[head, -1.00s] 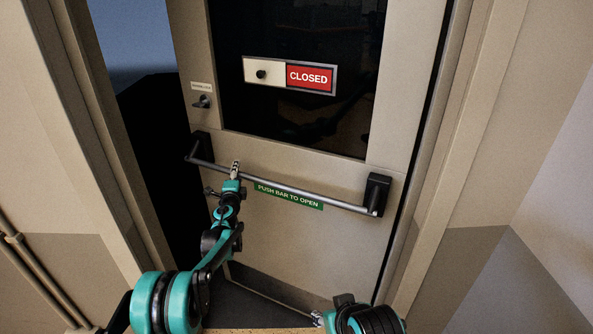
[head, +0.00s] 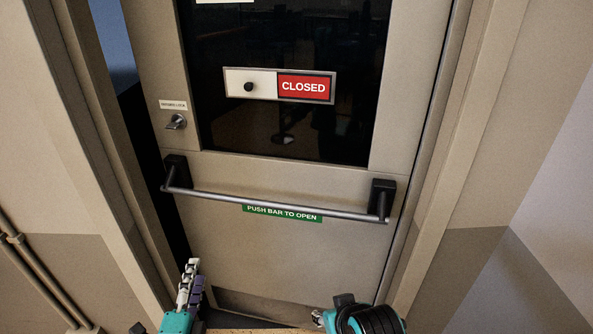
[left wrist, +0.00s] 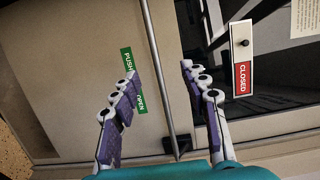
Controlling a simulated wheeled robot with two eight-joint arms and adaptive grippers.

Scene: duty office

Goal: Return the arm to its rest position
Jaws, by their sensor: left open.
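My left gripper (head: 192,272) is at the lower left of the head view, below the push bar and apart from it. In the left wrist view the left gripper (left wrist: 158,70) is open, its two fingers spread with nothing between them. The grey push bar (head: 285,208) crosses the door (head: 260,255) between two black end mounts. In the left wrist view the bar (left wrist: 160,60) runs behind the gap between the fingers. Part of my right arm shows at the bottom of the head view; I cannot make out its gripper.
The door has a dark window (head: 290,130), a red CLOSED sign (head: 304,87) and a lock knob (head: 176,122). A narrow dark gap shows at its left edge. Walls stand close on both sides, with pipes (head: 40,275) at the lower left.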

